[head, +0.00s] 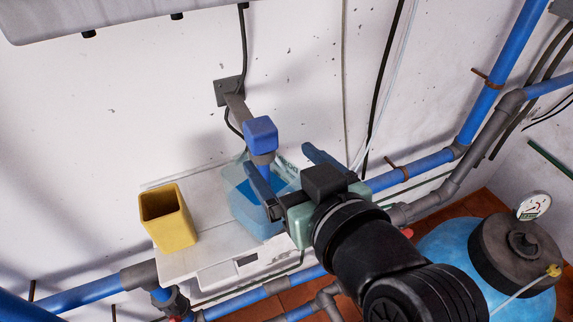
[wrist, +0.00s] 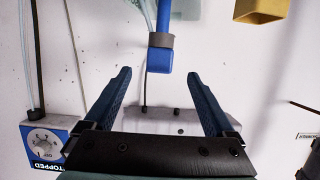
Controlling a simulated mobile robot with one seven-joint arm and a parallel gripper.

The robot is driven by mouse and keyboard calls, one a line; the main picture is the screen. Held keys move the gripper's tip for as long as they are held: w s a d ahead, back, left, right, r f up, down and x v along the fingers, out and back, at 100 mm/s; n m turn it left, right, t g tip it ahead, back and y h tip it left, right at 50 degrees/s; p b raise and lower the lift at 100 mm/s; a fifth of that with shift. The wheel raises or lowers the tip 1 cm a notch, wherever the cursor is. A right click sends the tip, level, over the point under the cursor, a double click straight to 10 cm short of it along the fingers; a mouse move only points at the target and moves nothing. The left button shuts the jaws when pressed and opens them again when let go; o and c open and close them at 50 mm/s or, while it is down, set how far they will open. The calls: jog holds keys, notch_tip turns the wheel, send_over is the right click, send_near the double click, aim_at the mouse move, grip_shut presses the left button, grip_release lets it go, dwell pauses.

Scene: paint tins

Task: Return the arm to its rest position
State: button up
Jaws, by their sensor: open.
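My gripper (head: 292,170) is open in the head view, with its two dark blue fingers spread apart and nothing visible between them. It hovers in front of the wall, by a translucent blue container (head: 245,213) on a white shelf, and partly covers that container. In the wrist view my gripper (wrist: 158,75) also shows open, with its fingers wide apart. A blue-ended fitting (head: 261,134) on a grey wall pipe is just beyond the fingers; in the wrist view a blue fitting (wrist: 160,58) appears between and beyond the fingertips. I cannot tell the distance.
A yellow open container (head: 168,220) stands on the left of the white shelf (head: 185,263). Blue and grey pipes (head: 408,170) run along the wall. A blue tank (head: 450,245) with a gauge (head: 533,206) stands at right. The wall above the shelf is mostly clear.

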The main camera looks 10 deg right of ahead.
jog(key=shift+s, duration=0.15)
dwell(0.3)
notch_tip(320, 180, up, 18)
jog(key=w+a+r+m+t+h, duration=0.1)
jog(key=w+a+m+t+h, duration=0.15)
jog(key=t, duration=0.45)
jog(key=s+a+r+t+h, duration=0.1)
jog(key=s+r+t, duration=0.5)
jog(key=r, duration=0.7)
jog(key=shift+s+a+r+m, duration=0.2)
jog(key=shift+s+a+m, duration=0.15)
jog(key=shift+s+a, duration=0.3)
jog(key=shift+h, duration=0.25)
jog(key=shift+o, duration=0.3)
